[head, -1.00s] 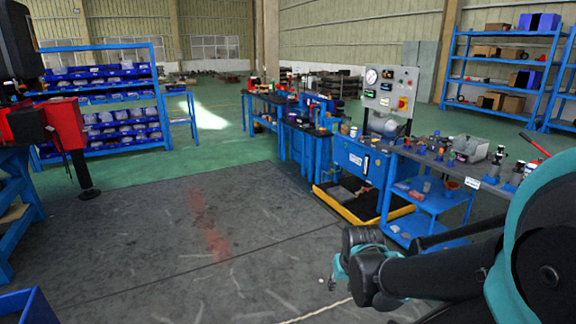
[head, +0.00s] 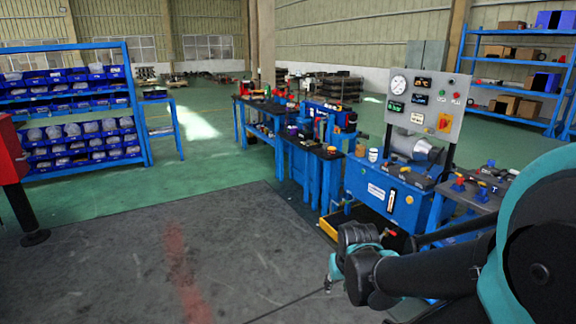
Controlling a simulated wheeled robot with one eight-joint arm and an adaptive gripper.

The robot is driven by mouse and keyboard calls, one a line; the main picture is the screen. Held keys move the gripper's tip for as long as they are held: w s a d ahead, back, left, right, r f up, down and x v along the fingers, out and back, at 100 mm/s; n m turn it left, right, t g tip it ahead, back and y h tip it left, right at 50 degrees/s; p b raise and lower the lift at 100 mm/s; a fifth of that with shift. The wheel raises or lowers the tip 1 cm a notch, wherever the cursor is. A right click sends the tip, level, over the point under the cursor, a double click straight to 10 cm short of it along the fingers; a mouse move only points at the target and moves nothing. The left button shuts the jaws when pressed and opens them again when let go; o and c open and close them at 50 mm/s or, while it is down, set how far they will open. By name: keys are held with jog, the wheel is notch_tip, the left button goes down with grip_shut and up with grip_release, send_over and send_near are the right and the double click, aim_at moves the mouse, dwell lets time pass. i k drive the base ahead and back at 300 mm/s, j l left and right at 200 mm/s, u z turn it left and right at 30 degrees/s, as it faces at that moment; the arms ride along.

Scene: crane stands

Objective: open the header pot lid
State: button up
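I cannot make out a header pot or its lid for certain in the head view. A blue hydraulic unit (head: 368,187) stands right of centre, with a grey gauge panel (head: 426,98) above it and a grey motor (head: 412,150) on top. Small cylindrical items (head: 373,155) stand by its left end; they are too small to identify. My gripper (head: 331,273) hangs low in front of the unit, apart from it, over the floor. Its fingers are small and partly hidden by my arm, so I cannot tell whether they are open or shut.
Blue workbenches (head: 318,170) with tools run back to the left of the unit. A yellow tray (head: 329,229) sits low at its foot. Blue bin shelves (head: 62,120) and a red item (head: 10,158) stand at left.

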aim_at(361, 136)
jog(key=i, duration=2.05)
